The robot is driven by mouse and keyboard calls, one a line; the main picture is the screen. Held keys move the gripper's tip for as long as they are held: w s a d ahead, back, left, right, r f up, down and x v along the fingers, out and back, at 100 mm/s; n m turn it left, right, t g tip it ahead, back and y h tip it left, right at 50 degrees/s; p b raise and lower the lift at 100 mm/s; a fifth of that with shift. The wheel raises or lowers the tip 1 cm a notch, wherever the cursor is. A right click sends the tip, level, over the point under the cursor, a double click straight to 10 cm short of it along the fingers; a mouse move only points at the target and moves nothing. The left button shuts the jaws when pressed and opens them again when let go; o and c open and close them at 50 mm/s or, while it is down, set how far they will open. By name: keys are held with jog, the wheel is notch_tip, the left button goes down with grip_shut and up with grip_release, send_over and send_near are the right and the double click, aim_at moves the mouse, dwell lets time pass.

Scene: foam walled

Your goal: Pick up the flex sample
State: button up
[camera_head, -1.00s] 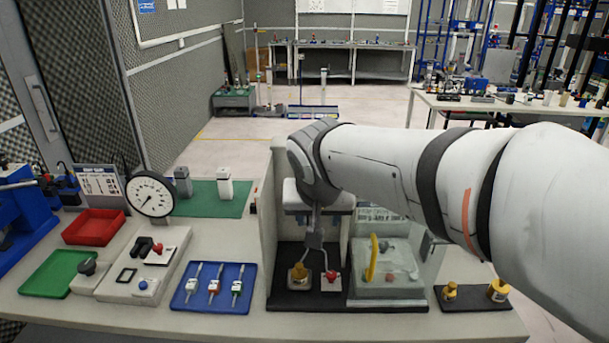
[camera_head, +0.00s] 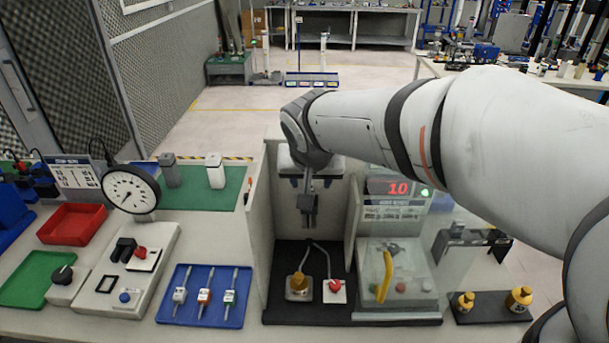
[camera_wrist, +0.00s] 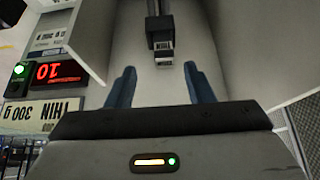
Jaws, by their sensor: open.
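No part in view is plainly marked as the flex sample. The likeliest is the dark labelled piece (camera_wrist: 161,38) on a narrow dark stem in the wrist view, with a small light label at its end. It lies centred beyond my fingertips, apart from them. My gripper (camera_wrist: 162,85) is open, with two blue fingers spread and nothing between them. In the head view my arm reaches into a pale walled bay and hides part of it. A dark grey block (camera_head: 307,205) shows below the arm's end; I cannot tell whether it is the same piece.
Pale side walls flank the bay. A red display (camera_wrist: 58,72) reads 10 upside down at left in the wrist view. A black mat (camera_head: 285,311) lies below, beside a clear box with a yellow curved piece (camera_head: 384,275). A blue tray (camera_head: 208,315) stands left.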

jog(key=x, duration=0.4)
jog(key=shift+w+a+f+p, duration=0.2)
jog(key=shift+a+f+p, duration=0.1)
jog(key=shift+p, duration=0.05)
jog(key=shift+s, duration=0.1)
grip_shut()
